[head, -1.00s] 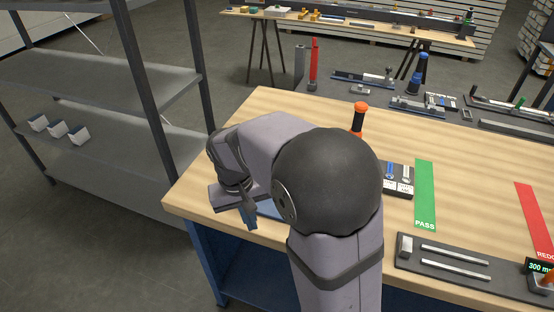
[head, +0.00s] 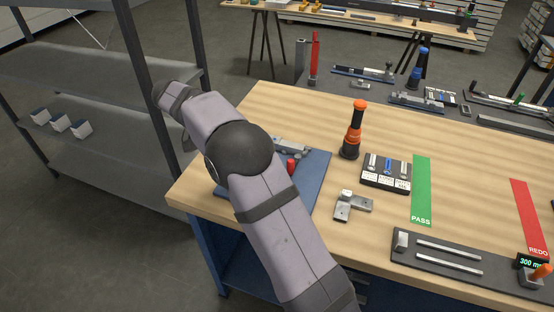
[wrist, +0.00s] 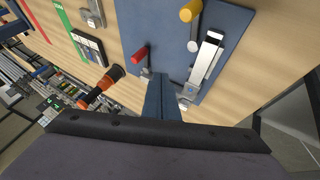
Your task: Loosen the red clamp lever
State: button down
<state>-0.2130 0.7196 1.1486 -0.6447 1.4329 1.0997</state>
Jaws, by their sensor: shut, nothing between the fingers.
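The red clamp lever (head: 291,167) stands on the blue plate (head: 318,170), just right of my arm in the head view. In the wrist view its red handle (wrist: 140,54) lies left of centre, beyond my fingertips. A metal part at its foot is partly hidden by my fingers. My gripper (wrist: 161,76) has its two blue fingers together, with nothing held. It appears a little apart from the lever. A yellow-handled lever (wrist: 190,12) and a white-and-black bar (wrist: 207,55) sit on the same plate. In the head view my arm hides much of the plate, and my fingertips do not show.
An orange-and-black tool (head: 353,130) stands upright on the wooden bench. Near it are a metal bracket (head: 352,205), a labelled black block (head: 387,172) and a green PASS strip (head: 421,190). A grey shelf rack (head: 100,130) stands close on the left. Bare wood lies behind the plate.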

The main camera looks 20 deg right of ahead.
jog(key=shift+d+f, duration=0.1)
jog(key=p+x, duration=0.3)
jog(key=x, duration=0.6)
jog(key=shift+d+f+p, duration=0.2)
jog(key=shift+d+p, duration=0.1)
jog(key=shift+p, duration=0.05)
jog(key=shift+s+d+p, duration=0.8)
jog(key=shift+s+d, duration=0.1)
jog(key=shift+d, duration=0.2)
jog(key=shift+s+d+f, duration=0.1)
jog(key=shift+s+d, duration=0.2)
jog(key=shift+d, duration=0.1)
